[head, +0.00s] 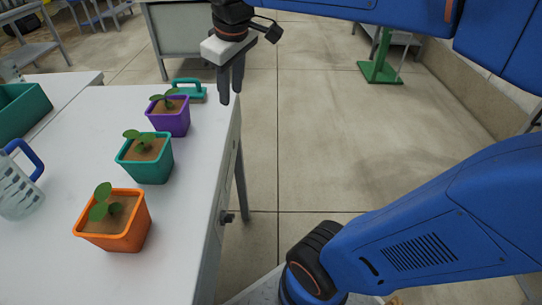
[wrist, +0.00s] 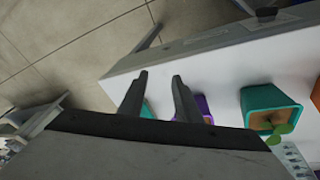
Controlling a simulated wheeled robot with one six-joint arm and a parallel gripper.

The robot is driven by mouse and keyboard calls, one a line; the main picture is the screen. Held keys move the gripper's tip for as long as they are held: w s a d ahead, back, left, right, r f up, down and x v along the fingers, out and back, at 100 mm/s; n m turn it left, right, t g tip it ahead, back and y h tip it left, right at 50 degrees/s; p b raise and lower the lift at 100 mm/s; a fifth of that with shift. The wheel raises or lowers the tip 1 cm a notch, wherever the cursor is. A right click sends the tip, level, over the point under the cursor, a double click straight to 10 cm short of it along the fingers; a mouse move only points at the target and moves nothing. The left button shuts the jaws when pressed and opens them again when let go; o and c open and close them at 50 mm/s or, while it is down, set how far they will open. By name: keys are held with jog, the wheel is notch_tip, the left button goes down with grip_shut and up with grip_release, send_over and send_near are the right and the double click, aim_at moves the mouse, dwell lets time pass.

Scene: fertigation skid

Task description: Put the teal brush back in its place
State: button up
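The teal brush (head: 188,91) lies on the white table near its far end, just behind the purple pot, with its looped handle upward. In the wrist view a teal piece (wrist: 147,109), likely the brush, shows partly between and behind the fingers. My gripper (head: 231,99) points down near the table's right edge, to the right of the brush and apart from it. In the wrist view my gripper (wrist: 161,75) has a clear gap between its two fingers and holds nothing. No marked place for the brush can be made out.
Purple (head: 170,117), teal (head: 146,160) and orange (head: 113,223) seedling pots stand in a row along the white table (head: 50,262). A clear jug (head: 18,190) with blue handle and a green bin (head: 20,112) are at left. Floor right of the table is open.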

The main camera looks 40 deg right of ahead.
jog(key=s+d+f+m+t, duration=0.1)
jog(key=s+f+m, duration=0.4)
jog(key=s+f, duration=0.8)
jog(key=shift+s+d+f, duration=0.15)
jog(key=shift+s+d, duration=0.1)
jog(key=shift+d, duration=0.3)
dwell(0.5)
